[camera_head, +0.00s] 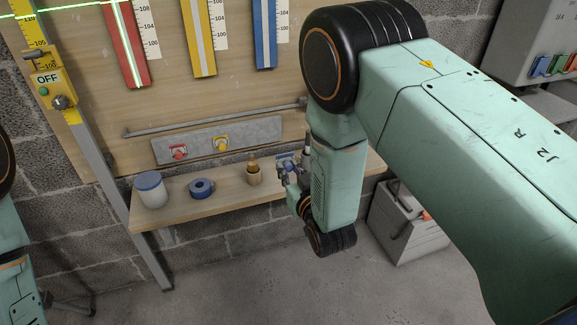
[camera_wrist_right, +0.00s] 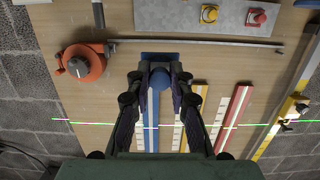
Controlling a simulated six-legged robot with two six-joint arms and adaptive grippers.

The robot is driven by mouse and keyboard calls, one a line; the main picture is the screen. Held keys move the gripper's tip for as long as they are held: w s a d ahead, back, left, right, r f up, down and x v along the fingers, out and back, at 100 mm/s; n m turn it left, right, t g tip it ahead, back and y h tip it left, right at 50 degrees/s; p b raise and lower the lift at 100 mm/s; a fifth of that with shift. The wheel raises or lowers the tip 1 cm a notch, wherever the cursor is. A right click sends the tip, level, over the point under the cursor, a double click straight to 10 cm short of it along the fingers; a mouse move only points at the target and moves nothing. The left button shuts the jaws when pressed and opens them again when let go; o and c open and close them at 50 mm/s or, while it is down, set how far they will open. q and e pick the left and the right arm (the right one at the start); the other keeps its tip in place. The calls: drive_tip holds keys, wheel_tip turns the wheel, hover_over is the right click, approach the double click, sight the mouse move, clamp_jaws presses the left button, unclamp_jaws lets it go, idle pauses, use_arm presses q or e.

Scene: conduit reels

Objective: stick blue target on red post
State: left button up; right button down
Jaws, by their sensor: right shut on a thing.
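My right gripper (camera_head: 288,170) is in front of the board's lower right, above the shelf. It is shut on the blue target (camera_wrist_right: 160,57), whose round blue knob shows between the fingers in the wrist view; in the head view the target (camera_head: 286,159) is small and partly hidden. The red post (camera_head: 124,42) is a slanting strip on the board, left of the yellow and blue posts. In the wrist view the red post (camera_wrist_right: 236,110) lies right of my gripper. A green laser line crosses it. My left gripper is out of view.
A grey plate (camera_head: 198,146) holds a red target and a yellow target under a metal rail. The shelf (camera_head: 230,198) carries a lidded jar, a blue tape roll and an amber bottle. A yellow laser unit (camera_head: 50,88) is at left; an orange reel (camera_wrist_right: 82,62) shows in the wrist view.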

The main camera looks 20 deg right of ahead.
sight(289, 171)
drive_tip(key=shift+s+p, duration=0.6)
drive_tip(key=shift+s, duration=1.15)
drive_tip(key=shift+d, duration=0.1)
drive_tip(key=s+a+f+n+g+y, duration=0.2)
drive_tip(key=s+n+y, duration=0.3)
drive_tip(key=s+y, duration=0.3)
drive_tip(key=s+d+r+h, duration=0.1)
drive_tip(key=s+d+r, duration=0.1)
drive_tip(key=s+r, duration=0.4)
drive_tip(key=shift+d+r, duration=0.3)
drive_tip(key=shift+r, duration=0.9)
